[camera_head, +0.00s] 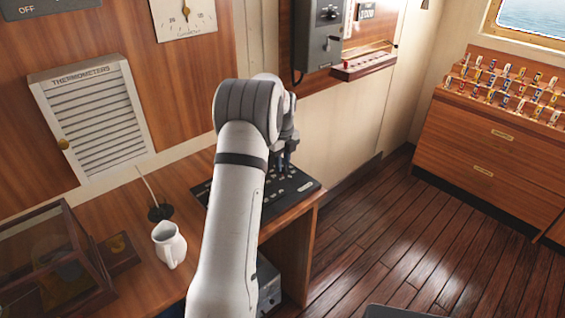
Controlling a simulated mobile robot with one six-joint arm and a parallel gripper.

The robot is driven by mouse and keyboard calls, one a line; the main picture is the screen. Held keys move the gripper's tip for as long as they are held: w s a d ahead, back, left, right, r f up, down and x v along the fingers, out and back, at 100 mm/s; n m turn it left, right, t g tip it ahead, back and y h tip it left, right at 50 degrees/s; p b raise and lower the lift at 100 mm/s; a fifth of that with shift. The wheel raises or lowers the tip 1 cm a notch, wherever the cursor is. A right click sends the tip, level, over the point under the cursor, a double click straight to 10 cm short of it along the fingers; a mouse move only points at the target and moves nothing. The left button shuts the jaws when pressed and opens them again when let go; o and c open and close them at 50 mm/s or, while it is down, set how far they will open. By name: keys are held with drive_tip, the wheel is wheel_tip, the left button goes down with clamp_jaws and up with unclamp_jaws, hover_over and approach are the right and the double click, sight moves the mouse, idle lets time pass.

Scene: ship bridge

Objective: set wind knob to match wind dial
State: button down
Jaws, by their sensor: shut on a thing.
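My gripper (283,165) points down at a black control panel (300,193) on the wooden desk, partly hidden behind my own white arm. Its dark fingers are shut on a small knob of the panel; the knob is mostly hidden between them, and its setting and label cannot be read. Several small pale controls show on the panel around the fingers. A white dial (186,25) with a needle pointing roughly down hangs on the wall at the top, cut by the frame edge; its label is too small to read, so I cannot tell whether it is the wind dial.
A louvred thermometers box (95,118) and a telephone unit (318,35) are on the walls. The floor at right is clear.

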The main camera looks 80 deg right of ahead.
sight(283, 165)
idle(0.4)
drive_tip(key=c, duration=1.2)
unclamp_jaws()
wheel_tip(283, 165, up, 8)
drive_tip(key=shift+f, duration=0.1)
